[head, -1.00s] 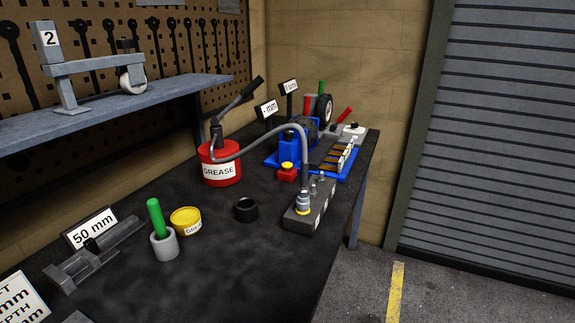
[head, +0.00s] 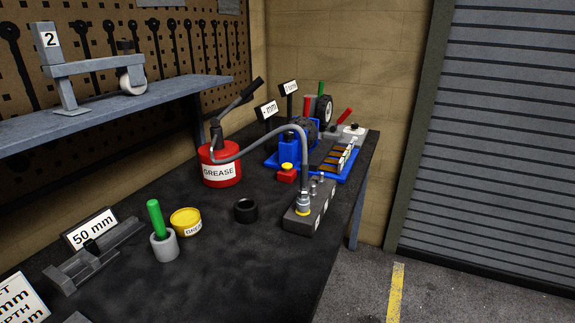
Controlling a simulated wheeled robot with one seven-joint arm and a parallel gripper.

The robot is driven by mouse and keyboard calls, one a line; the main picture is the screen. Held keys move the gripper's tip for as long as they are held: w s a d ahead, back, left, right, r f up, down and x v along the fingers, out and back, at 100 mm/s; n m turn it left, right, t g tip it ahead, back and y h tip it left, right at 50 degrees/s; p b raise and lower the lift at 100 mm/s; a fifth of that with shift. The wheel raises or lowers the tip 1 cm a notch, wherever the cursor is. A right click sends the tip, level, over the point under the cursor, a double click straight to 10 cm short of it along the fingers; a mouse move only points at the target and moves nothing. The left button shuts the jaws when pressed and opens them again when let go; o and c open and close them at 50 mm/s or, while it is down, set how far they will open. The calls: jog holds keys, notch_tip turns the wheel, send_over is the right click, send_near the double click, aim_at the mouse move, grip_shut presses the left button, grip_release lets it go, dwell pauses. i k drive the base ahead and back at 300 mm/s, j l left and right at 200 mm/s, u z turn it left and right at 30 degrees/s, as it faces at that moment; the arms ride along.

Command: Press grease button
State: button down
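A red grease can (head: 221,166) labelled GREASE stands on the dark workbench, with a black lever handle (head: 238,103) rising to the right from its top. A grey hose (head: 262,138) arches from it to a metal coupler (head: 303,201) on a dark block (head: 314,209). A small red box with a yellow button (head: 287,166) sits between the can and the blue machine. A yellow grease tin (head: 186,221) stands nearer the front. My gripper is not in view.
A grey cup with a green-handled tool (head: 164,243), a black ring (head: 245,210) and a grey gauge (head: 95,254) share the bench. A blue-based machine (head: 291,145) stands at the back. A shelf (head: 105,108) overhangs the left. Floor is open right of the bench.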

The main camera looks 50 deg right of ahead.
aim_at(286, 167)
jog(key=i+l, duration=0.15)
jog(key=l, duration=0.2)
jog(key=i+l, duration=0.1)
jog(key=l, duration=0.25)
jog(key=i+l, duration=0.15)
jog(key=l, duration=0.15)
jog(key=i+l, duration=0.15)
jog(key=l, duration=0.2)
